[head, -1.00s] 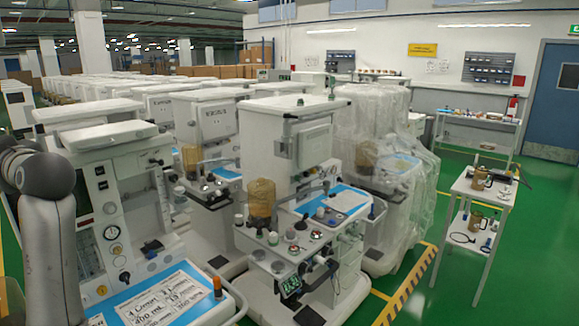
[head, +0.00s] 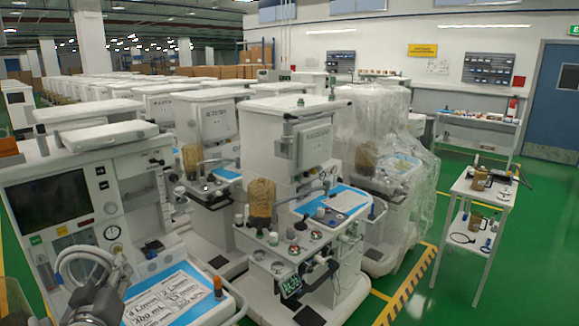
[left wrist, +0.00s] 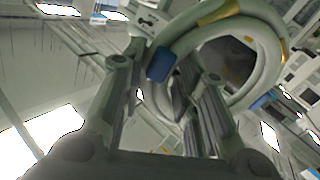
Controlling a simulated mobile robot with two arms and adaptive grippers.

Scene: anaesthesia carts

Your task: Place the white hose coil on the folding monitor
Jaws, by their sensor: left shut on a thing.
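The white hose coil (head: 88,254) shows at the lower left of the head view, in front of the nearest anaesthesia machine. My left gripper (head: 98,288) is just below it, shut on the coil. In the left wrist view the coil (left wrist: 266,28) is a thick pale ring with yellow bands, at the far end of my left gripper (left wrist: 168,75). A dark flat screen (head: 50,202) is on the nearest machine, behind and above the coil. A grey panel (head: 313,146) is on the middle machine. I cannot tell which is the folding monitor. My right gripper is out of view.
A blue-edged work surface with printed labels (head: 160,302) lies right of the gripper. The middle machine (head: 290,215) and a plastic-wrapped one (head: 375,135) stand close together. A white trolley (head: 480,192) with jugs is at right. Green floor (head: 430,290) is free there.

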